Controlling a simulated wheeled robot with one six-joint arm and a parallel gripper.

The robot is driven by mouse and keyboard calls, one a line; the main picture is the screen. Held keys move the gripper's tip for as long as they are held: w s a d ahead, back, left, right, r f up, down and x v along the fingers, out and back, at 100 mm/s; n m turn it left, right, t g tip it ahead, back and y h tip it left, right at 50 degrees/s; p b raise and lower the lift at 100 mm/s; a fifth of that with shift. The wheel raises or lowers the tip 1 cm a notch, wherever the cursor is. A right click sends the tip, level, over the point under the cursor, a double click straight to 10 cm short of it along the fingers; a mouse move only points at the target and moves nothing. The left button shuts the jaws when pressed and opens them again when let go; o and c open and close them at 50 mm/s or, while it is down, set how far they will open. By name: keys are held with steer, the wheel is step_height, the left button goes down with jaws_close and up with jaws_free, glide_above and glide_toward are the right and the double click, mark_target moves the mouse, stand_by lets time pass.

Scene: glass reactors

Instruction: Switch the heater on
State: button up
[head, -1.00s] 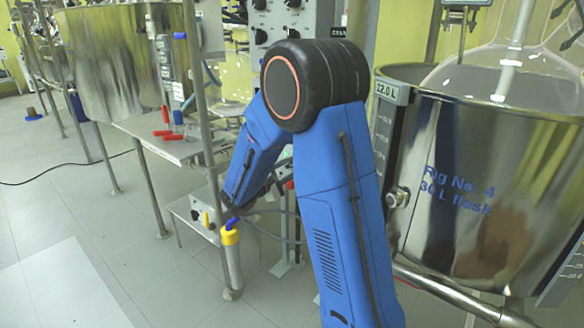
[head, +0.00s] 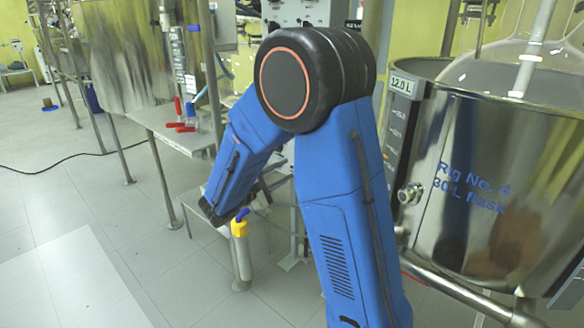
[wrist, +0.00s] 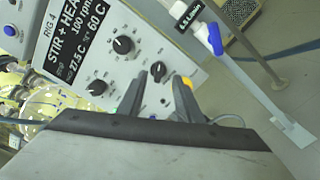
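The Rig 4 "STIR + HEAT" control box (wrist: 135,62) shows tilted in the wrist view. Its dark display (wrist: 76,50) reads 100 rpm, 60 C and 27.5 C. Two round black knobs, an upper one (wrist: 123,45) and a lower one (wrist: 97,87), sit beside the display. A black lever-like knob (wrist: 158,70) lies just beyond and between my fingertips. My gripper (wrist: 159,83) is open and empty, facing the panel; contact cannot be told. A yellow part (wrist: 187,82) is partly hidden by the right finger.
The steel vessel marked Rig No. 4 (head: 450,225) fills the right. A bench with red-handled valves (head: 185,127) stands behind.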

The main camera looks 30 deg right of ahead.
steer(key=v, duration=0.7)
stand_by(0.5)
